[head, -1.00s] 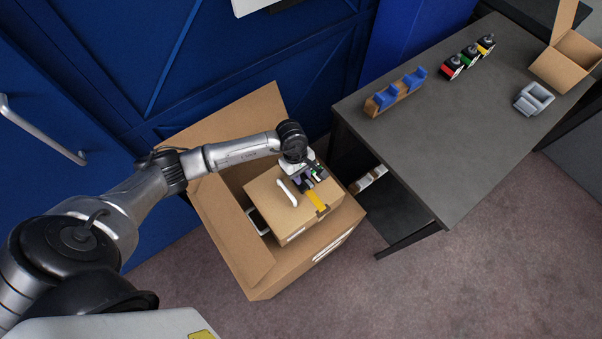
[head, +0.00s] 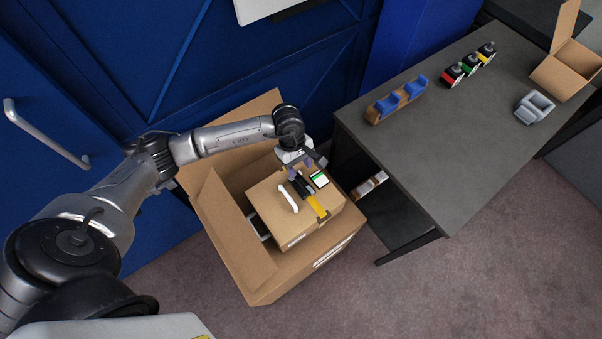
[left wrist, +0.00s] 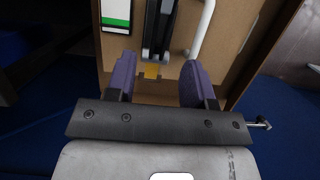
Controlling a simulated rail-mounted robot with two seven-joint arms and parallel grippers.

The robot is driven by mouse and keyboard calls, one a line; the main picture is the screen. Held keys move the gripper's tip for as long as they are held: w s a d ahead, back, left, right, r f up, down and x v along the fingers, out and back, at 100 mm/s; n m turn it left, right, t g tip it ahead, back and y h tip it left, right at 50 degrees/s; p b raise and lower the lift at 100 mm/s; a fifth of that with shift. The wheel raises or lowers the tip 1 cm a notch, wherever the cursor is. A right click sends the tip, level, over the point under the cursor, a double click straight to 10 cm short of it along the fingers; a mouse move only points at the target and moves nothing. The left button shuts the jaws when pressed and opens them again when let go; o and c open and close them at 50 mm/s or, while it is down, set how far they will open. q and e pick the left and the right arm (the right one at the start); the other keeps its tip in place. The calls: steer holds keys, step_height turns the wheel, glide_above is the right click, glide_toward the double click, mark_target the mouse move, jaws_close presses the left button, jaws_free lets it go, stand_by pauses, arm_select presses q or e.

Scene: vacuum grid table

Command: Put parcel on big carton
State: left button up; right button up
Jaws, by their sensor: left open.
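A brown closed box (head: 277,219), which looks like the parcel, sits inside the larger open carton (head: 241,261). Its top carries a white handle (head: 288,199), a black bar (head: 302,187), a yellow strip (head: 317,206) and a white-green label (head: 319,179). My left gripper (head: 306,168) is open and empty near the back edge of the box top. In the left wrist view, its purple fingers (left wrist: 158,66) are spread on either side of the black bar (left wrist: 158,30), with gaps. My right gripper is not in view.
A grey table (head: 450,130) stands to the right, with a blue-and-brown rack (head: 396,103), several small coloured items (head: 470,64), a grey holder (head: 534,106) and a small open carton (head: 568,68). Blue panels stand behind the big carton. The floor in front is clear.

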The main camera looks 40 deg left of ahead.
arm_select(q)
steer(key=shift+v, duration=2.3)
steer(key=s+d+r+n+t+h, duration=0.15)
steer(key=d+h, duration=0.25)
steer(key=d, duration=0.4)
steer(key=d+r+n+t+h, duration=0.1)
steer(key=d+r+n+h, duration=0.15)
steer(key=d+h, duration=0.35)
steer(key=d+r+n+t+h, duration=0.1)
steer(key=d+r+n+t, duration=0.1)
steer(key=r+n+t, duration=0.45)
steer(key=d+r+n+t, duration=0.1)
steer(key=r+n+t, duration=0.2)
steer(key=n+t, duration=0.65)
steer(key=s+a+f+n+g+y, duration=0.1)
steer(key=s+a+f+n+y, duration=0.2)
steer(key=n+y, duration=0.65)
steer(key=a+f+n+g+y, duration=0.1)
steer(key=a+f+n+y, duration=0.4)
steer(key=n, duration=1)
steer(key=s+f+n+g, duration=0.4)
steer(key=s+n+g, duration=0.1)
steer(key=s, duration=0.5)
steer(key=s+f+n+g, duration=0.5)
steer(key=s+g, duration=0.2)
steer(key=s, duration=0.2)
steer(key=shift+s+a+f, duration=0.2)
steer(key=shift+s+a, duration=0.05)
steer(key=shift+s, duration=0.1)
steer(key=shift+h, duration=0.25)
